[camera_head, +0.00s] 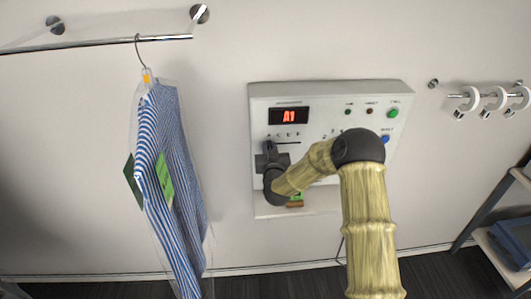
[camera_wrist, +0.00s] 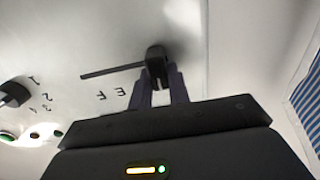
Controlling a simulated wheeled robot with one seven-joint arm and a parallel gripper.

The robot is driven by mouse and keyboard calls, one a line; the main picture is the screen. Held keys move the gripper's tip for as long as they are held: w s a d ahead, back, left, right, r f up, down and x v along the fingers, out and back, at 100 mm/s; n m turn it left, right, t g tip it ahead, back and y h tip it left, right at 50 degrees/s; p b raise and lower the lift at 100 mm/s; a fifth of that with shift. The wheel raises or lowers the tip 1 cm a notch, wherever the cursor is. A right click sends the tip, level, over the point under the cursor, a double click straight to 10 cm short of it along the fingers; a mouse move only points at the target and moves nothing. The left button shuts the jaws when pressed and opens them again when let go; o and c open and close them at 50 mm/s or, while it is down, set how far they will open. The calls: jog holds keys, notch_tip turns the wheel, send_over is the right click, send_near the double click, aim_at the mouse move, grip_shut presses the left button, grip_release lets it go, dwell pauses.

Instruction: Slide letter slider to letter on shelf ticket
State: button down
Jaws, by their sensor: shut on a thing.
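The wall panel (camera_head: 340,98) has a red display (camera_head: 288,116) reading A1. My gripper (camera_head: 268,152) is at the panel's left side, shut on the letter slider's dark knob. In the wrist view the letter slider (camera_wrist: 155,62) sits between the fingertips of my gripper (camera_wrist: 158,84), at one end of its slot (camera_wrist: 110,70). This is the left end in the head view, by the letter A. The letters E and F show upside down in the wrist view. A small green ticket (camera_head: 297,197) shows partly behind my arm; its writing is unreadable.
A bagged striped shirt (camera_head: 170,170) with a green tag hangs from a rail (camera_head: 100,42) left of the panel. A second dark knob (camera_wrist: 14,93) with numbers is on the panel. Green, red and blue buttons are at its right. White rings and a shelf stand far right.

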jog(key=shift+a, duration=0.25)
jog(key=c, duration=1.3)
grip_release()
jog(key=shift+s+a, duration=0.1)
jog(key=shift+a, duration=0.05)
jog(key=shift+d, duration=0.2)
jog(key=s+b, duration=0.2)
jog(key=s, duration=0.3)
jog(key=s+d+b, duration=0.1)
jog(key=s+b, duration=0.2)
jog(key=s, duration=0.3)
jog(key=s+d+b, duration=0.1)
jog(key=s+b, duration=0.1)
jog(key=s, duration=0.4)
jog(key=shift+s, duration=0.1)
